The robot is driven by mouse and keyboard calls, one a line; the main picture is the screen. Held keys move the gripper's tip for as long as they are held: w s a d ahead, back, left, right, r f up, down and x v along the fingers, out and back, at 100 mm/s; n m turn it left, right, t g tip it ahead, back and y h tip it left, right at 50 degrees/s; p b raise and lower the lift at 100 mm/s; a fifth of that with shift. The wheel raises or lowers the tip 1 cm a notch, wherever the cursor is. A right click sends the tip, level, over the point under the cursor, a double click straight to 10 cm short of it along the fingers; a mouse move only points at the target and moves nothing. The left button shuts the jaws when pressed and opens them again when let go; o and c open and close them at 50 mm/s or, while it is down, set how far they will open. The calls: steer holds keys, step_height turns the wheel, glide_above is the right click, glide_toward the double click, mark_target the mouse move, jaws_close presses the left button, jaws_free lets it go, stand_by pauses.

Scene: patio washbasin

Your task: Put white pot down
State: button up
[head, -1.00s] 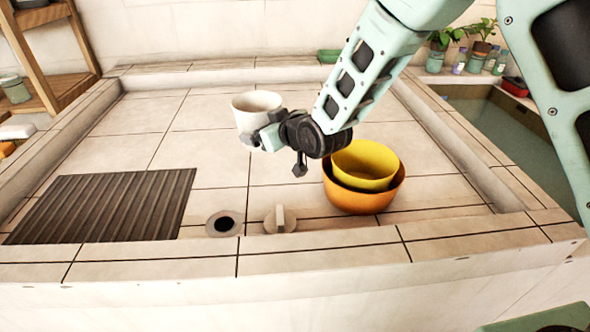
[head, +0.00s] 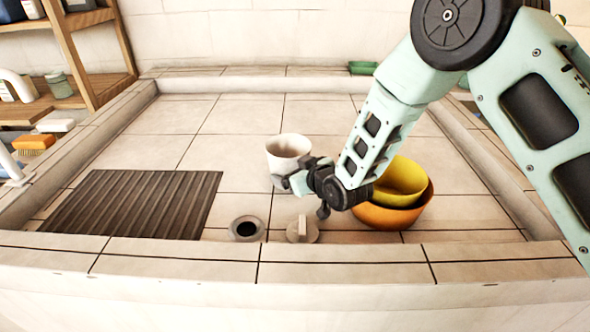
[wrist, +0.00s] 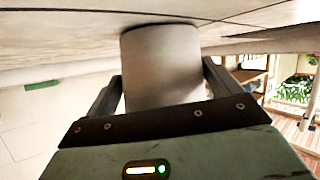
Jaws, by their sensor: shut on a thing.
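The white pot (head: 288,152) is in the middle of the tiled basin in the head view, upright. My gripper (head: 290,182) is shut on its near side. In the wrist view the pot (wrist: 160,62) sits between the two fingers of my gripper (wrist: 163,88), and its far end is close to the tiled surface (wrist: 60,48). I cannot tell whether the pot touches the tiles.
A ribbed dark drain mat (head: 135,205) lies at the left. A drain hole (head: 246,229) and a round plug (head: 302,232) are near the front edge. A yellow bowl (head: 402,182) inside an orange bowl (head: 395,217) stands right of my gripper. Tiles behind the pot are clear.

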steer(key=shift+f, duration=0.2)
steer(key=o, duration=0.9)
steer(key=shift+c, duration=0.2)
steer(key=shift+r, duration=0.1)
steer(key=shift+r, duration=0.2)
steer(key=s+d+r+g+h, duration=0.2)
steer(key=s+d+r+g, duration=0.2)
steer(key=s, duration=0.9)
steer(key=s+d+r+g+h, duration=0.2)
steer(key=s+d+r+g, duration=0.1)
steer(key=s, duration=1)
steer(key=s+d+r+g+h, duration=0.2)
steer(key=s+d+r+g, duration=0.2)
steer(key=s, duration=0.8)
steer(key=shift+s+d+r+g+h, duration=0.35)
steer(key=shift+d+r, duration=0.45)
steer(key=shift+d, duration=0.4)
